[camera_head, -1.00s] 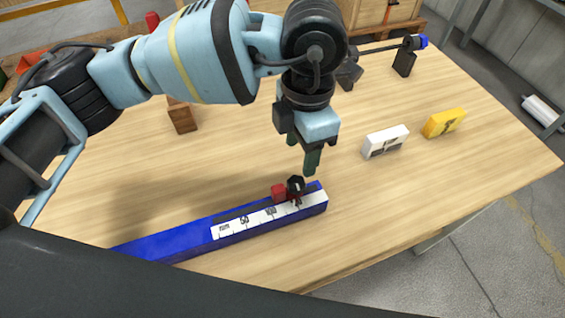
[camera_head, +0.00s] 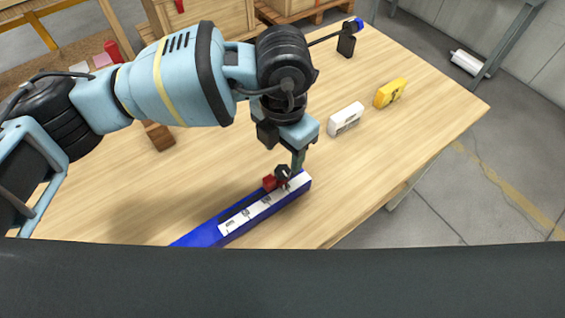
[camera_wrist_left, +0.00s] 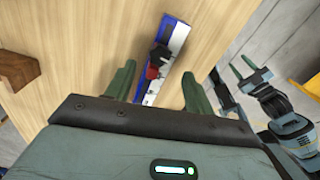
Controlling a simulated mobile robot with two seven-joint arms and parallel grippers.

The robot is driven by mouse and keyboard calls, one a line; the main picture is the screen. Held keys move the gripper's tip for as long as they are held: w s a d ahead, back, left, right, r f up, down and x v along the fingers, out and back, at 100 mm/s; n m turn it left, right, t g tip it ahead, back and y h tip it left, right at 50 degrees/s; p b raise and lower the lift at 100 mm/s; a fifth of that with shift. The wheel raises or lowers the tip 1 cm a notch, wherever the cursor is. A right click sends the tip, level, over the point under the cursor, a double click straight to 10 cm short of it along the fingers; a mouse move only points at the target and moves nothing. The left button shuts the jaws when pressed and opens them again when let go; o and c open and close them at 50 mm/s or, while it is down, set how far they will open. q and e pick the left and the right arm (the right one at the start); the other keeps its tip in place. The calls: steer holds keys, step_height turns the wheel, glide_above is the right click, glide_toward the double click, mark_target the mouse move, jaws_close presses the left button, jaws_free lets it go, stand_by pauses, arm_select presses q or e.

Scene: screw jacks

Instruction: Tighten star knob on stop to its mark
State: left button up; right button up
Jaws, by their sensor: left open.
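The blue rail (camera_head: 203,236) with a white scale (camera_head: 240,217) lies on the wooden table. A red stop (camera_head: 269,183) sits near the rail's right end, with a dark star knob (camera_head: 282,172) on it. My left gripper (camera_head: 298,163) points down just above and beside the knob, open and empty. In the left wrist view the knob (camera_wrist_left: 158,55) and red stop (camera_wrist_left: 152,72) appear between its two spread green fingers (camera_wrist_left: 156,75). The mark on the scale is too small to read. My right gripper (camera_wrist_left: 245,68) shows at the right of the wrist view, fingers apart, away from the rail.
A white block (camera_head: 346,119) and a yellow block (camera_head: 390,93) lie on the table to the right of my left gripper. A brown wooden block (camera_head: 160,136) lies behind my left arm. A black stand with a blue-tipped rod (camera_head: 346,45) is at the back edge. The right-front tabletop is clear.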

mark_target(283, 170)
arm_select(q)
step_height(283, 170, down, 6)
steer(key=shift+r, duration=0.1)
stand_by(0.4)
steer(key=c, duration=1)
steer(key=shift+o, duration=0.2)
steer(key=m, duration=0.4)
steer(key=shift+m+b, duration=0.35)
steer(key=shift+m, duration=0.05)
steer(key=o, duration=1)
steer(key=shift+c, duration=0.2)
steer(key=shift+r, duration=3.95)
